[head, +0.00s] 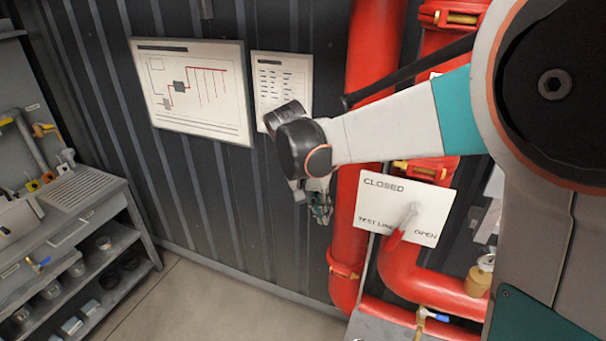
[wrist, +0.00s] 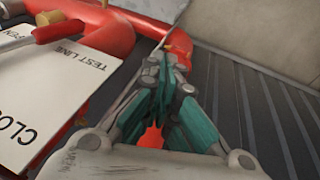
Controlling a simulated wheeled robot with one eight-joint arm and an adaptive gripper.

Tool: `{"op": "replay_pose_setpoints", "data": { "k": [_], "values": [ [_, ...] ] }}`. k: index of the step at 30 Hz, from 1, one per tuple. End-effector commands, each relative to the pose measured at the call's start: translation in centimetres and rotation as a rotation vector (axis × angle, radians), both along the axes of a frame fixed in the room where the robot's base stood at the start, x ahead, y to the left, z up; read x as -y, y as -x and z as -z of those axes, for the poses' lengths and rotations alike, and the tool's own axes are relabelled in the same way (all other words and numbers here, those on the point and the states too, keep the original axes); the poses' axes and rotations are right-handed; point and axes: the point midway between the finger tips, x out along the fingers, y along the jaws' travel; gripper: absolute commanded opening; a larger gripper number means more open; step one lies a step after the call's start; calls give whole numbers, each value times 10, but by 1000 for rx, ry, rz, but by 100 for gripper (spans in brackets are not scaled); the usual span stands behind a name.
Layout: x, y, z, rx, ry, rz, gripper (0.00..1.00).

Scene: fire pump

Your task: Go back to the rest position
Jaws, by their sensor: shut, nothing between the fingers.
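My gripper (head: 320,210) hangs below the wrist at the end of my arm, left of the red pipes, in the head view. It is shut and empty. In the wrist view its teal fingers (wrist: 165,82) come together, with a patch of red showing between the linkages. A white sign (head: 387,207) reading CLOSED, TEST LINE and OPEN stands to the right of my gripper, apart from it. The sign also shows in the wrist view (wrist: 50,95), at the left.
Red pipes (head: 372,55) run up the dark corrugated wall behind my arm. A grey shelf unit (head: 140,235) with jars stands at the left. Two white panels hang on the wall, a diagram (head: 190,120) and a list (head: 270,75). The floor (head: 215,305) between is clear.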

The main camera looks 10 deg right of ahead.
Motion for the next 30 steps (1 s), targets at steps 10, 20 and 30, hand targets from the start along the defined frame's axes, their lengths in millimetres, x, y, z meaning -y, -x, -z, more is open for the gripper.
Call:
{"op": "replay_pose_setpoints", "data": {
  "k": [10,20,30],
  "values": [
    [15,35,9,55,-65,-111,0],
    [31,99,34,190,-147,-320,0],
    [39,163,85,359,-166,-511,0]
  ]
}}
